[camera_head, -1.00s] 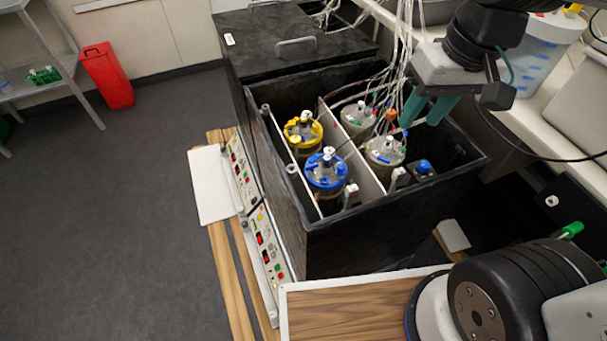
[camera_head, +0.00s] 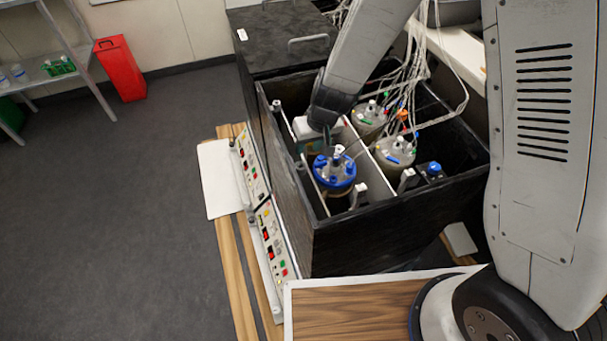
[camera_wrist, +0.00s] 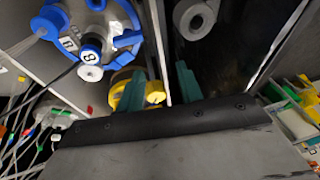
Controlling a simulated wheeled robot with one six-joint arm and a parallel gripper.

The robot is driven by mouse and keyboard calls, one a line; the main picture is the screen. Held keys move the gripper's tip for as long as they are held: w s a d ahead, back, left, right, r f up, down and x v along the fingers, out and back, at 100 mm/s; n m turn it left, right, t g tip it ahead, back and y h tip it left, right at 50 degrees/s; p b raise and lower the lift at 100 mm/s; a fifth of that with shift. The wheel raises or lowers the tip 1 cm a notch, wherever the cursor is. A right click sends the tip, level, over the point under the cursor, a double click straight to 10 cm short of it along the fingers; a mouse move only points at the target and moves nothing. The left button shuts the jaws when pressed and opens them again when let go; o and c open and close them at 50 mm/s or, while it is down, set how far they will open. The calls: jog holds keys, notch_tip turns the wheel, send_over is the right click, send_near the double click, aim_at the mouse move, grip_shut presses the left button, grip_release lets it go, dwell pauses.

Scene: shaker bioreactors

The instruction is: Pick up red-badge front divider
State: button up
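The front divider (camera_head: 318,200) is a thin pale plate on the left side of the open black box, beside the blue-capped vessel (camera_head: 335,172). I cannot make out a red badge on it. My gripper (camera_wrist: 158,82) points down into the box with its two teal fingers apart. In the wrist view the divider's pale edge (camera_wrist: 159,40) runs between the fingers, without clear contact. A yellow-capped vessel (camera_wrist: 122,82) is partly behind the left finger. In the head view, my wrist and gripper hide the divider's far part and the yellow vessel.
A second divider (camera_head: 374,180) separates the blue-capped vessel from the pale-topped vessels (camera_head: 395,152) on the right. Cables and tubes (camera_head: 428,70) hang over the box's back right. The blue-capped vessel (camera_wrist: 92,30) is close to my left finger. Control panels (camera_head: 275,240) line the box's left side.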

jog(key=shift+s+x, duration=0.2)
jog(key=shift+x, duration=3.1)
grip_shut()
